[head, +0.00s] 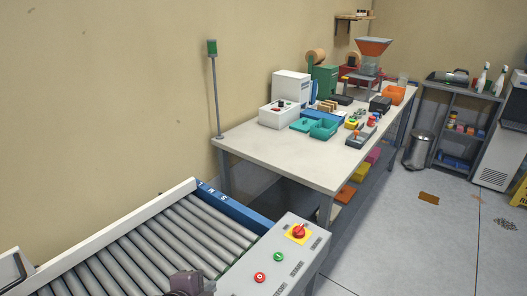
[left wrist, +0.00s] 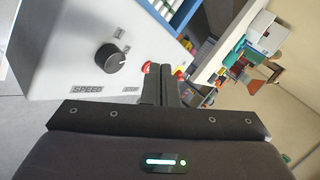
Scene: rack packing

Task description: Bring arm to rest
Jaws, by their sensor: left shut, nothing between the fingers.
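My left gripper (head: 187,284) shows only in part at the bottom edge of the head view, in front of the conveyor rollers. In the left wrist view its two dark fingers (left wrist: 161,84) are together with nothing between them. Beyond the fingertips is the grey conveyor control box (left wrist: 75,55) with a black speed knob (left wrist: 110,57). I cannot tell how far the fingers are from the box. My right gripper is in neither view.
The roller conveyor (head: 130,258) fills the lower left, with its control panel (head: 276,262) at the right end. Behind it stands a white workbench (head: 270,150) with bins and machines. A bin (head: 418,150) and a shelf (head: 463,125) stand farther back. The floor at right is mostly clear.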

